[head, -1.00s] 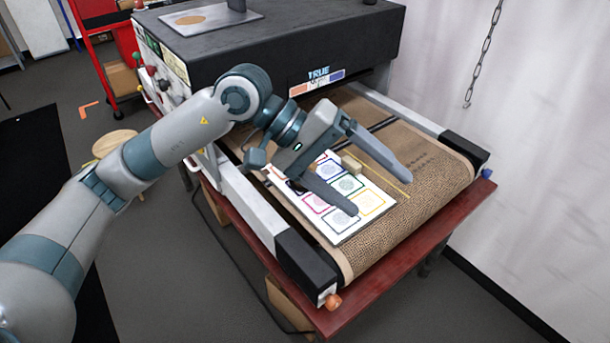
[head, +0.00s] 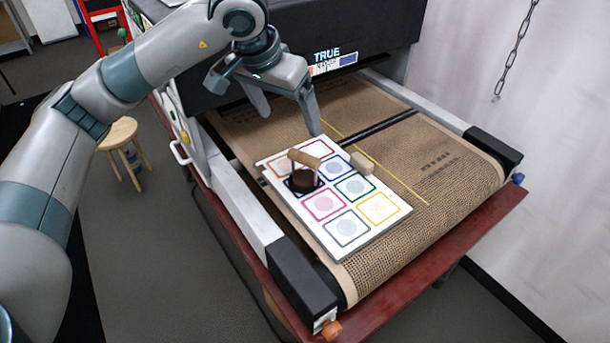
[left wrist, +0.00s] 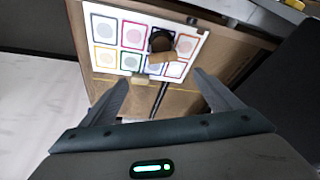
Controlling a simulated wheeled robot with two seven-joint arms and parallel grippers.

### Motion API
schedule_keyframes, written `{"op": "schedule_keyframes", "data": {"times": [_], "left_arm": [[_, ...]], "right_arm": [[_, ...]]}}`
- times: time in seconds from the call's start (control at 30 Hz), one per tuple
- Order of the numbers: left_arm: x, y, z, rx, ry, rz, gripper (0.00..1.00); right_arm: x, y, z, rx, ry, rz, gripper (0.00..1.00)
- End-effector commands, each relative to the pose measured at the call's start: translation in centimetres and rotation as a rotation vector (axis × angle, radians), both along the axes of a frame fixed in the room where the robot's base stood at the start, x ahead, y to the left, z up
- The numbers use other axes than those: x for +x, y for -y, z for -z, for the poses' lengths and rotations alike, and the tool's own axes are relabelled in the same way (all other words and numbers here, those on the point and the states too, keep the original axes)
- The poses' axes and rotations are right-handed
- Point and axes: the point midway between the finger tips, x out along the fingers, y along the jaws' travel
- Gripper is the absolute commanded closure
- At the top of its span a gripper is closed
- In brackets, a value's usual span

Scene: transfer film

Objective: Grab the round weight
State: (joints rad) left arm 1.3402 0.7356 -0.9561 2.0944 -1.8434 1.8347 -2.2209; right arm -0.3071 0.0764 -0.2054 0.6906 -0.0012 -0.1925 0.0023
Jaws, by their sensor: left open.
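The round weight (head: 303,182) is a dark disc with a light wooden bar handle raised over it. It stands on a colored square of the white printed board (head: 345,233), which lies on the brown conveyor belt. My left gripper (head: 290,121) is open and empty, above the belt and behind the board, apart from the weight. In the left wrist view the weight (left wrist: 160,42) shows beyond the open fingertips (left wrist: 161,77), its handle partly covering the disc. My right gripper is in neither view.
A small beige block (head: 362,163) sits at the board's edge, right of the weight. The black dryer housing (head: 350,30) stands behind the belt (head: 450,195). Metal side rails (head: 232,195) flank it. A wooden stool (head: 120,133) stands at left, and a chain (head: 517,45) hangs at right.

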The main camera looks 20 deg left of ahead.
Motion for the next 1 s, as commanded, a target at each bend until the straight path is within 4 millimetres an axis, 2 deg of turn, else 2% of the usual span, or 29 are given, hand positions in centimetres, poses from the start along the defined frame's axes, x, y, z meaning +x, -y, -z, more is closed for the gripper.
{"op": "schedule_keyframes", "data": {"times": [0.17,0.37,0.5,0.6,0.83,1.0], "left_arm": [[0.1,0.1,0.2,-0.002,-0.002,0.0,0.16],[0.6,0.2,1.4,-0.002,-0.004,0.0,0.16],[1.3,0.4,3.2,-0.003,-0.007,-0.001,0.16],[1.9,0.6,4.9,-0.001,-0.007,0.0,0.16],[3.5,1.0,8.6,-0.003,-0.007,-0.001,0.16],[4.3,1.2,10.6,-0.003,-0.004,0.0,0.16]], "right_arm": [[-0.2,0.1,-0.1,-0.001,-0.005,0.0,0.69],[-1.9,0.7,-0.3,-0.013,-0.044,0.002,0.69],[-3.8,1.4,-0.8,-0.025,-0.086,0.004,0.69],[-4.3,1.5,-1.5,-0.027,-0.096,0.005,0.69],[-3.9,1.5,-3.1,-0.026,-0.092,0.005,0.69],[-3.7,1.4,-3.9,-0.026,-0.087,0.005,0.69]]}}
